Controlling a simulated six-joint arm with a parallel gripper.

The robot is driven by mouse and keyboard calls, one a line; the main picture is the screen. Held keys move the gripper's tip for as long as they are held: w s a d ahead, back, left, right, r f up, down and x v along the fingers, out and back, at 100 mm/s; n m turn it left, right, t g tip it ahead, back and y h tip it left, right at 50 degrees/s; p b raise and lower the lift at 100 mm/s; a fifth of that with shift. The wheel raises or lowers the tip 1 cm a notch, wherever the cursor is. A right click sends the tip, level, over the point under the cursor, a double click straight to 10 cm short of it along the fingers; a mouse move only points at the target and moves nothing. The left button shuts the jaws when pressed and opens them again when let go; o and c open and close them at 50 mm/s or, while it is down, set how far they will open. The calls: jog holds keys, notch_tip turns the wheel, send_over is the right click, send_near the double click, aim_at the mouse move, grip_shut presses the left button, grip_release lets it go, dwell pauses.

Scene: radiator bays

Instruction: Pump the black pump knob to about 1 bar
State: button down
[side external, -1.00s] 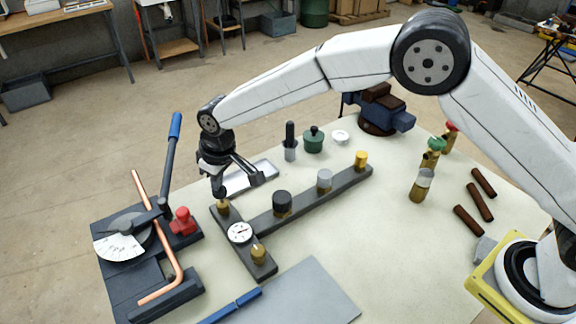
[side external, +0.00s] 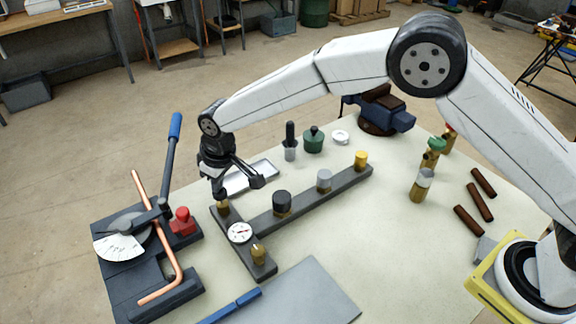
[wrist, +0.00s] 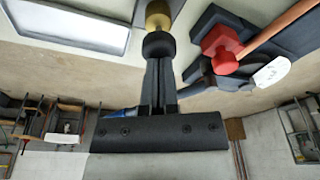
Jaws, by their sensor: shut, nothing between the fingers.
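The black pump knob (wrist: 158,44) sits on a brass body (wrist: 158,15) in the wrist view. In the side view the brass body (side external: 222,207) stands at the far end of a dark block. My gripper (side external: 218,190) is shut and empty, pointing down over the knob. In the wrist view its fingertips (wrist: 159,62) meet the knob's top and look in contact. From the side, the fingers mostly hide the knob. The round white gauge (side external: 239,233) lies on the same block, in front of the knob. Its needle is too small to read.
A brass fitting (side external: 259,254) stands at the block's near end. A dark bar carries black (side external: 282,200), grey (side external: 324,179) and yellow (side external: 361,158) caps. A pipe bender with a red knob (side external: 182,221) stands close on the left. A shallow tray (side external: 245,178) lies behind.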

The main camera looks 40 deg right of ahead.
jog(key=shift+f, duration=0.15)
jog(key=shift+w+v, duration=0.1)
jog(key=shift+v, duration=0.55)
jog(key=shift+w+v, duration=0.15)
jog(key=shift+v, duration=0.5)
jog(key=shift+a, duration=0.15)
jog(key=w+v, duration=0.1)
jog(key=v, duration=0.5)
jog(key=shift+a+r, duration=0.25)
jog(key=shift+r, duration=0.25)
jog(key=shift+s+f, duration=0.1)
jog(key=shift+s+d+x, duration=0.1)
jog(key=shift+s+x, duration=0.1)
jog(key=shift+x, duration=0.85)
jog(key=shift+s+d+x, duration=0.1)
jog(key=shift+s+x, duration=0.05)
jog(key=shift+x, duration=0.9)
jog(key=shift+s+d+x, duration=0.15)
jog(key=shift+s+x, duration=0.05)
jog(key=shift+x, duration=0.85)
jog(key=shift+f, duration=0.25)
jog(key=shift+w+f, duration=0.1)
jog(key=shift+f, duration=0.65)
